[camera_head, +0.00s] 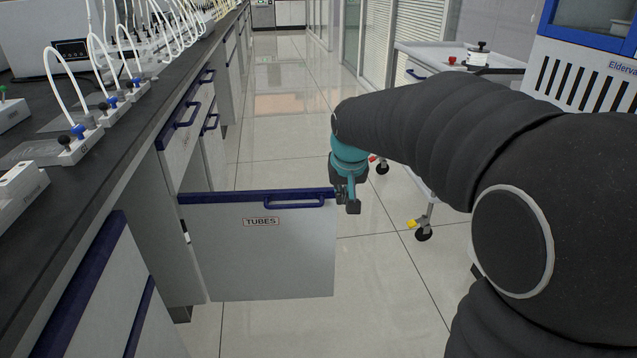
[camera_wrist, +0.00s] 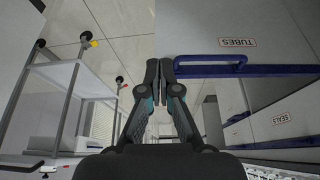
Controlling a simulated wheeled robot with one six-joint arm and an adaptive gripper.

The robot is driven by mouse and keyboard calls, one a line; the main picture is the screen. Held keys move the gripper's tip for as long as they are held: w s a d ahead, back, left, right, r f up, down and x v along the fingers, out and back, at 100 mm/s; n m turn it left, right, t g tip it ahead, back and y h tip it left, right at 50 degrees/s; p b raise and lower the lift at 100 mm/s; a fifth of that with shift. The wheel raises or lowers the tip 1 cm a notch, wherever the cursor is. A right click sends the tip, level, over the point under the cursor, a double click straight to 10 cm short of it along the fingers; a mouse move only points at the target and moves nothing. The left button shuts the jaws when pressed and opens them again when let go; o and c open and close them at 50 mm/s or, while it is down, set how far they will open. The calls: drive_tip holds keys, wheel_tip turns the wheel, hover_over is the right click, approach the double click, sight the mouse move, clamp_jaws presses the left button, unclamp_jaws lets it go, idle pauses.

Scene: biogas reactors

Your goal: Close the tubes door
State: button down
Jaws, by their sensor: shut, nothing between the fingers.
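The tubes door (camera_head: 262,250) is a light grey panel with a blue top edge, a blue handle (camera_head: 294,203) and a "TUBES" label. It stands swung out from the cabinet row over the aisle. My gripper (camera_head: 352,205) is shut and empty at the door's free edge, on the right of the handle. In the wrist view my gripper (camera_wrist: 160,62) is beside the door (camera_wrist: 200,30), near its blue edge. I cannot tell whether the fingers touch the door. The inside of the cabinet is mostly hidden behind the door.
A black worktop (camera_head: 120,130) with tube fixtures runs along the left above other drawers and doors. A "SEALS" door (camera_wrist: 285,119) shows in the wrist view. A white wheeled cart (camera_head: 455,65) stands at the right. The tiled aisle floor (camera_head: 275,130) beyond the door is clear.

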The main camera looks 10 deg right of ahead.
sight(332, 201)
drive_tip(key=w+f, duration=1.2)
drive_tip(key=shift+d+p, duration=0.2)
drive_tip(key=shift+p, duration=0.15)
drive_tip(key=shift+w, duration=0.8)
